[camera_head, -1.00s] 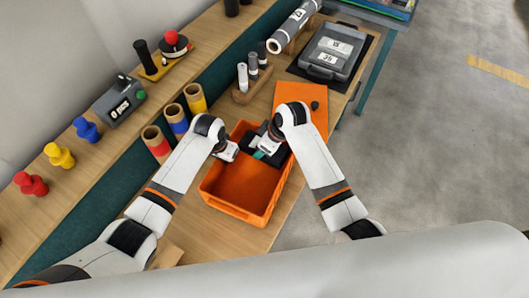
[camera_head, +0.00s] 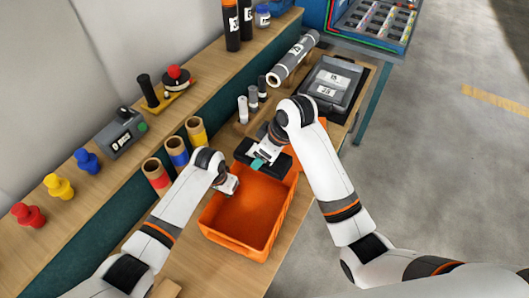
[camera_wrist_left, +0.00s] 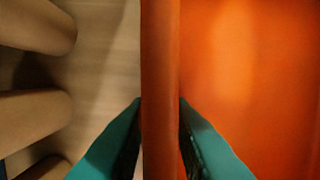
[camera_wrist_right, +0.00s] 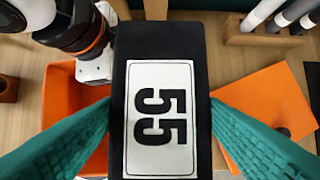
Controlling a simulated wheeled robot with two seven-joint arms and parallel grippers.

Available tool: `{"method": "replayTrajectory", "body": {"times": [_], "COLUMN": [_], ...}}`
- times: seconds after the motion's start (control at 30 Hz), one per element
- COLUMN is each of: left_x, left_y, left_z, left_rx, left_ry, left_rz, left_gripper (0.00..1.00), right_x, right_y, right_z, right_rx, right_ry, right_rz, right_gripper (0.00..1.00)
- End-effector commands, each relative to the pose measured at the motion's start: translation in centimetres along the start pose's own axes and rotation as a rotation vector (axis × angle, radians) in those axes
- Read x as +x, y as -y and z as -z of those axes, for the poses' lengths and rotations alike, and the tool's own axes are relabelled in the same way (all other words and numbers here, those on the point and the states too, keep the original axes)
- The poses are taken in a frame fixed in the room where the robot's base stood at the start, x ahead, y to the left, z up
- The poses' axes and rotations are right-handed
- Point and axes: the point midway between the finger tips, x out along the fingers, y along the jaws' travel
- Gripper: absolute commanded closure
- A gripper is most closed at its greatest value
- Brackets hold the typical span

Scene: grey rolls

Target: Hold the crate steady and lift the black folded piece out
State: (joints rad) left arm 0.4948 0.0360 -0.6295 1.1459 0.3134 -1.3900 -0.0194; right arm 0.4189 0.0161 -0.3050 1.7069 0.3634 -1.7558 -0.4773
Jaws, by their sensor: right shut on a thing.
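The orange crate (camera_head: 240,247) stands on the wooden bench in the head view, its near part empty. My left gripper (camera_head: 229,186) is at its left wall. In the left wrist view its teal fingers stand on both sides of the crate wall (camera_wrist_left: 160,60), against it. My right gripper (camera_head: 258,163) is shut on the black folded piece (camera_head: 243,152) and holds it above the crate's far end. In the right wrist view the black piece (camera_wrist_right: 160,38) lies between the teal fingers, with a white label reading 55. The crate's far end is partly hidden by the piece and arm.
Three cardboard tubes (camera_head: 177,151) stand left of the crate. An orange plate (camera_wrist_right: 262,100) lies beyond it, with small rolls in a wooden rack (camera_wrist_right: 265,32) further back. A grey case (camera_head: 330,85) sits at the far end. Colored knobs (camera_head: 58,187) line the left shelf.

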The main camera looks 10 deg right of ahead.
Motion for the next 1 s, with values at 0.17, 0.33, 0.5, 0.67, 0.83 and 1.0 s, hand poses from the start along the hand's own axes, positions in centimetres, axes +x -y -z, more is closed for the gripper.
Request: {"method": "replayTrajectory", "body": {"times": [0.17,0.33,0.5,0.67,0.83,1.0], "left_x": [0.0,-0.1,-1.5,-4.7,-8.3,-10.9], "left_y": [0.0,0.0,0.0,-0.1,0.0,0.0], "left_z": [0.0,0.0,-0.1,-0.1,-0.1,-0.1], "left_rx": [0.0,0.0,0.001,0.001,0.001,0.0], "left_ry": [0.0,0.0,0.003,0.005,0.004,0.002], "left_rz": [0.0,0.0,0.0,-0.001,0.0,-0.001], "left_gripper": [0.69,0.69,0.69,0.69,0.69,0.69], "right_x": [0.0,0.0,0.0,0.0,0.0,0.0], "right_y": [0.0,0.0,0.0,0.0,0.0,0.0], "right_z": [0.0,0.0,0.0,0.0,0.0,0.0], "right_rx": [0.0,0.0,0.0,0.0,0.0,0.0], "right_ry": [0.001,0.001,0.001,0.001,0.001,0.001], "right_rz": [0.0,0.0,0.0,0.0,0.0,0.0], "right_gripper": [0.63,0.63,0.63,0.63,0.63,0.63]}}
